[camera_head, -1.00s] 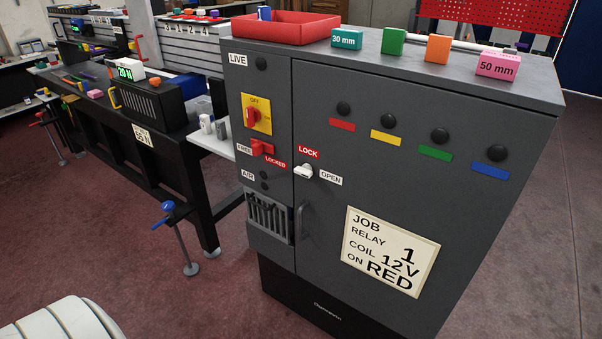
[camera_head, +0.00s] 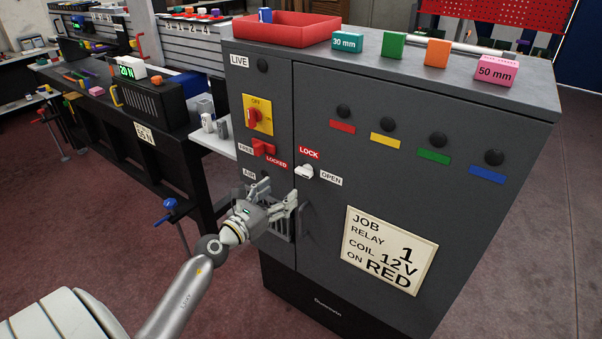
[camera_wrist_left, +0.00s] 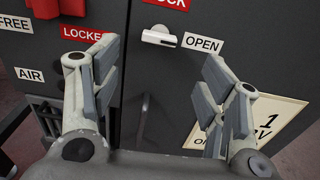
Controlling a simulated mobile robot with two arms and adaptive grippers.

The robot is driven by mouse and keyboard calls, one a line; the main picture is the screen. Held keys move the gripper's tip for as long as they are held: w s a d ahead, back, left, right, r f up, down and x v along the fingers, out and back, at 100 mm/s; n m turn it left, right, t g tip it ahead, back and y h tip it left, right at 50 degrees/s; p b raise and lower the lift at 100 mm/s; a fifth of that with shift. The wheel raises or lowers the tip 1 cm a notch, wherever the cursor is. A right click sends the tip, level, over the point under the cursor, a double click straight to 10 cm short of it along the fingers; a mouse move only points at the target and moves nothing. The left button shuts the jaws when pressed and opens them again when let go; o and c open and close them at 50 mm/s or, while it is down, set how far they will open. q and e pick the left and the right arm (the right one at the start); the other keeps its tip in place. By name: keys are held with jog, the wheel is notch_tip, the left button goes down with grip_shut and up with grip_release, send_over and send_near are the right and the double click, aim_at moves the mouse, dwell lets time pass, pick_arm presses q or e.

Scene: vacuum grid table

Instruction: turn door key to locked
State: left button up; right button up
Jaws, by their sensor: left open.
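The door key (camera_head: 304,171) is a small white handle on the grey cabinet door, between the red LOCK label (camera_head: 308,153) above it and the white OPEN label (camera_head: 331,179) on its right. It points toward OPEN. In the left wrist view the key (camera_wrist_left: 158,37) shows above and between the fingers, nothing covering it. My left gripper (camera_head: 279,194) is open and empty in front of the cabinet, a little below and left of the key. Its spread fingers (camera_wrist_left: 160,85) fill both sides of the left wrist view. My right gripper is not in view.
Left of the key are a red FREE/LOCKED switch (camera_head: 263,149) and a yellow-plated rotary switch (camera_head: 257,115). A door handle (camera_wrist_left: 143,120) lies below the key. A red tray (camera_head: 285,30) and coloured blocks sit on the cabinet top. A workbench (camera_head: 130,135) stands at the left.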

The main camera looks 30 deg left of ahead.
aim_at(302, 173)
pick_arm(q)
jog(key=w, duration=1)
jog(key=shift+w+d, duration=0.1)
jog(key=shift+w, duration=0.3)
jog(key=c, duration=1)
